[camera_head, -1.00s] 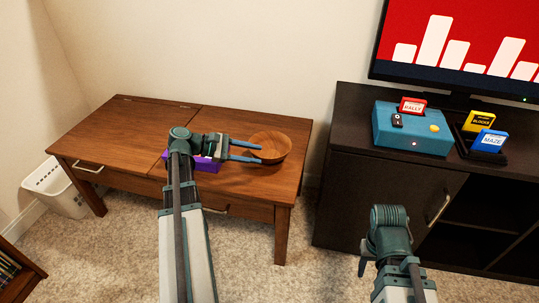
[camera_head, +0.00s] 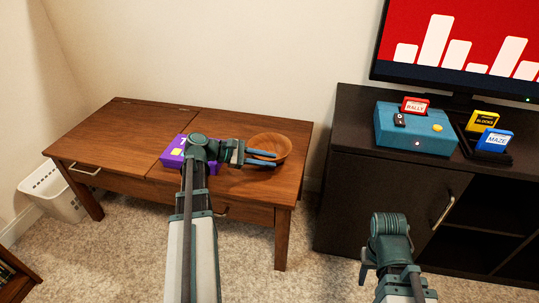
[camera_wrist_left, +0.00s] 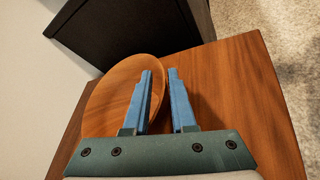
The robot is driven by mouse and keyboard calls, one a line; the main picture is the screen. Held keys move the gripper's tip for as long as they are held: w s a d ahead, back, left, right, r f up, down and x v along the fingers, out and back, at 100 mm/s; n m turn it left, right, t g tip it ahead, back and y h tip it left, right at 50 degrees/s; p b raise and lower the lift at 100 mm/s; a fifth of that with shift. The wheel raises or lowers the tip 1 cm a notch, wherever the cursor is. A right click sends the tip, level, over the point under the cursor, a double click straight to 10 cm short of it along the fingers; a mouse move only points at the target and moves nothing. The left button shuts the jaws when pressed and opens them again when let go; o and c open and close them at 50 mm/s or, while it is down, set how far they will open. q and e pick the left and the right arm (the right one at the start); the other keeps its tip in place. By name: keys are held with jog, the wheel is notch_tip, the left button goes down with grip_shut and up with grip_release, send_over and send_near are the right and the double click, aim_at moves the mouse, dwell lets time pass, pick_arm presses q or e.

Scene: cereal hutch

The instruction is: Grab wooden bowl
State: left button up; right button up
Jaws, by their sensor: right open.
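The round wooden bowl (camera_head: 272,143) stands upright on the right part of the wooden table (camera_head: 130,125). In the left wrist view the bowl (camera_wrist_left: 108,100) is at the left, partly hidden by a finger. My left gripper (camera_head: 277,161) reaches the bowl's near side from the left. Its blue fingers (camera_wrist_left: 160,72) are apart, one over the bowl and the other at its right edge; contact with the rim is unclear. My right gripper (camera_head: 365,272) is open, low in front of the dark cabinet, away from the bowl.
A purple box (camera_head: 172,157) lies on the table, partly behind my left arm. The dark cabinet (camera_head: 380,180) at the right holds a teal console (camera_head: 413,130), game cartridges and a screen. A white basket (camera_head: 57,190) stands on the floor at left. The table's left half is clear.

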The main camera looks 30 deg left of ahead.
pick_arm(q)
grip_shut()
dwell(1.1)
